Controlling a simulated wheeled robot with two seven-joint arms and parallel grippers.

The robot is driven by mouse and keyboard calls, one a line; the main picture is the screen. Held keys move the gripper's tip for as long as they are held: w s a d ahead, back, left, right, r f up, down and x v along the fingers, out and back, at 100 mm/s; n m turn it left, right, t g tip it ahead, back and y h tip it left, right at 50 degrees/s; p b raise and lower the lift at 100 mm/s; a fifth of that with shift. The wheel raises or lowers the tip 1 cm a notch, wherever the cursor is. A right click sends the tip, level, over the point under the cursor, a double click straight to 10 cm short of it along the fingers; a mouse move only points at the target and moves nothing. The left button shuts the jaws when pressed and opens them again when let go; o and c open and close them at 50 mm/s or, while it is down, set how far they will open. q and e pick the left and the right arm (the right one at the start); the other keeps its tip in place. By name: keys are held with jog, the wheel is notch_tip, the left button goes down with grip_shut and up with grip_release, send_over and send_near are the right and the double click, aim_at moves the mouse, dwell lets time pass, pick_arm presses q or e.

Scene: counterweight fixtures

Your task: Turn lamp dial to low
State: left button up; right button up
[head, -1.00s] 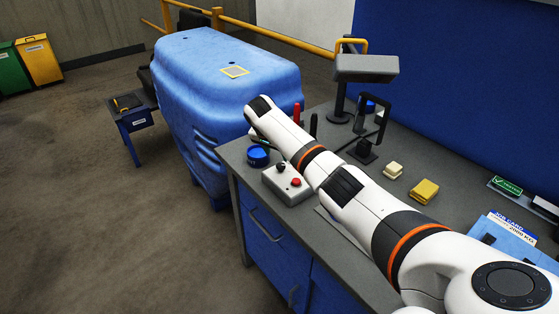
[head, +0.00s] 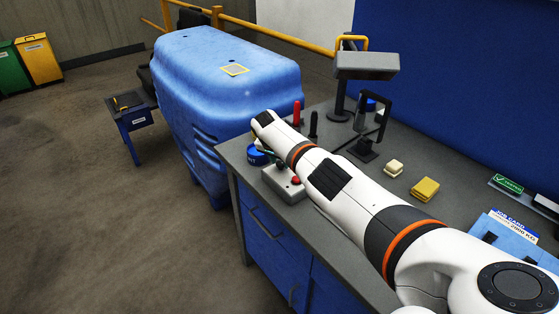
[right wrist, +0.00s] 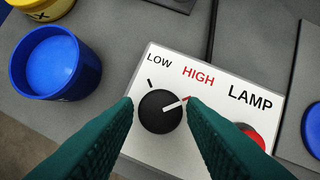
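The lamp control box (head: 288,190) is a pale box on the bench near its left end. In the right wrist view its panel (right wrist: 178,150) reads LOW, HIGH and LAMP. The black round dial (right wrist: 157,113) has a white pointer line aimed to the upper right, at the red mark by HIGH. A black mark shows by LOW. My right gripper (right wrist: 160,102) is open, its two teal fingers on either side of the dial; contact cannot be told. In the head view this gripper (head: 274,158) is partly hidden by my arm. My left gripper is not in view.
A red button (right wrist: 250,134) sits right of the dial. A blue tub (right wrist: 90,70) stands left of the box. The desk lamp (head: 366,67) stands farther back. A yellow sponge-like block (head: 425,189) lies on the bench. A large blue covered shape (head: 215,95) stands beyond the bench.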

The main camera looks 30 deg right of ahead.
jog(key=c, duration=0.6)
jog(key=shift+o, duration=0.2)
